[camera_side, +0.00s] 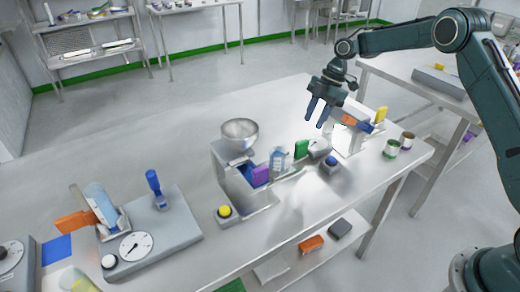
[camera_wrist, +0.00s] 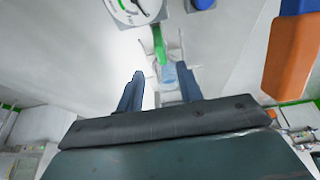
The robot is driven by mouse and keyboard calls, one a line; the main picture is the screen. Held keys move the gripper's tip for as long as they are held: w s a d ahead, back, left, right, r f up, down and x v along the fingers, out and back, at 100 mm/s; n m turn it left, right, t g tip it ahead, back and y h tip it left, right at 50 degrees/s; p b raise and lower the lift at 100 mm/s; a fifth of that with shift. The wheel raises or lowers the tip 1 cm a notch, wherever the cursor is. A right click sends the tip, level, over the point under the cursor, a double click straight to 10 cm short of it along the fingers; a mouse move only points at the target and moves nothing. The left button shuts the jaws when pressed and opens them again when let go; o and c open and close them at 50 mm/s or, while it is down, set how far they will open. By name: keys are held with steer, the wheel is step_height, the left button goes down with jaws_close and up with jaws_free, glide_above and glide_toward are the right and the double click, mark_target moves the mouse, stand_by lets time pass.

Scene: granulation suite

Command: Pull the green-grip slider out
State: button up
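The green grip (camera_side: 301,148) of the slider stands upright on the steel bench, between a clear container and a small dial unit. It also shows in the wrist view (camera_wrist: 159,45) as a narrow green piece just beyond my fingertips. My gripper (camera_side: 315,121) hangs above the bench, up and slightly right of the green grip, with its fingers pointing down. In the wrist view the two blue fingers (camera_wrist: 160,72) are spread apart with nothing held between them. The green grip lines up with the gap between them. The slider's body is hard to make out.
Left of the grip are the clear container (camera_side: 279,160), a purple block (camera_side: 260,175) and a steel bowl (camera_side: 240,133). Close on the right are the dial (camera_side: 318,148) and a blue button (camera_side: 331,160). An orange-and-blue piece (camera_wrist: 295,45) stands right of my gripper.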

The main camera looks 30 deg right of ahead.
steer(key=shift+v, duration=1.3)
steer(key=shift+r, duration=0.15)
steer(key=s+a+r+m+t+h, duration=0.1)
steer(key=s+a+r+m+t, duration=0.15)
steer(key=s+r+m, duration=0.45)
steer(key=s+a+r+m+t+h, duration=0.1)
steer(key=s+a+r+m, duration=0.15)
steer(key=s+r, duration=0.8)
steer(key=s+d+f+m+t+h, duration=0.1)
steer(key=s+m, duration=0.7)
steer(key=s, duration=1.3)
steer(key=shift+f+t+h, duration=0.3)
steer(key=shift+t+h, duration=0.25)
steer(key=shift+h, duration=0.15)
steer(key=shift+m, duration=0.25)
